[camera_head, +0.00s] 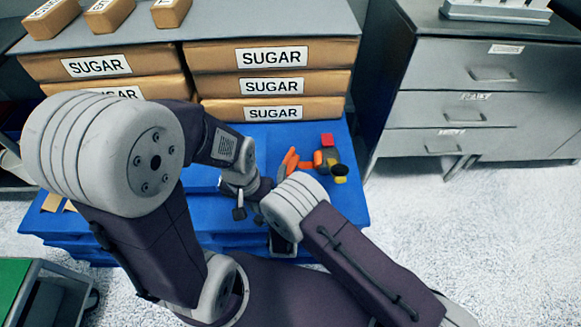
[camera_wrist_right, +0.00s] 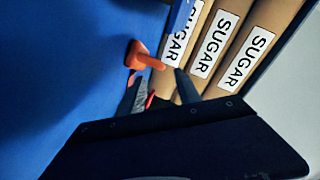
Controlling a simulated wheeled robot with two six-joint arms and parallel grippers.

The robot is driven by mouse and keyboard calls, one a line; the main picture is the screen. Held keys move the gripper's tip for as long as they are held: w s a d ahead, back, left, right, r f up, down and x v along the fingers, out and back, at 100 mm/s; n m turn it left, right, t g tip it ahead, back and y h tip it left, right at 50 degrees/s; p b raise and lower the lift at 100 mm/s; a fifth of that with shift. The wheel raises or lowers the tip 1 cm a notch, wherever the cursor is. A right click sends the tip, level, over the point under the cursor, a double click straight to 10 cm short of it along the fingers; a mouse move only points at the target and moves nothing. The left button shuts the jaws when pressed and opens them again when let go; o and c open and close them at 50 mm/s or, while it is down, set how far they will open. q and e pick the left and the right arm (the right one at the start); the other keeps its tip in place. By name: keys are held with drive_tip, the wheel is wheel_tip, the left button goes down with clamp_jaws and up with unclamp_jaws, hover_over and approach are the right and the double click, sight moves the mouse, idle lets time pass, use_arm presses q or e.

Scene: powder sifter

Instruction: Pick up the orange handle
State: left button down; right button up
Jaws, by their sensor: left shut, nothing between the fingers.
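The orange handle (camera_wrist_right: 138,54) shows in the right wrist view just ahead of my right gripper (camera_wrist_right: 159,76). Its stem points toward the space in front of the fingertips. The right fingers are apart, and I see no grip on the handle. In the head view, orange pieces (camera_head: 289,161) lie on the blue table (camera_head: 347,210) in front of the sugar boxes; I cannot tell which is the handle. My left gripper (camera_head: 249,214) is shut and empty, low over the table. In the head view the right arm hides much around its gripper.
Stacked sugar boxes (camera_head: 272,86) line the table's back. A grey drawer cabinet (camera_head: 470,91) stands at the right, with open floor in front.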

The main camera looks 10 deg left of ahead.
sight(288, 157)
drive_tip(key=b+x, duration=0.2)
drive_tip(key=x, duration=0.2)
drive_tip(key=b+x, duration=0.2)
drive_tip(key=x, duration=0.2)
drive_tip(key=shift+f+b, duration=0.2)
drive_tip(key=shift+b, duration=0.15)
drive_tip(key=shift+w+a, duration=0.15)
drive_tip(key=shift+w, duration=0.25)
drive_tip(key=shift+r, duration=0.15)
clamp_jaws()
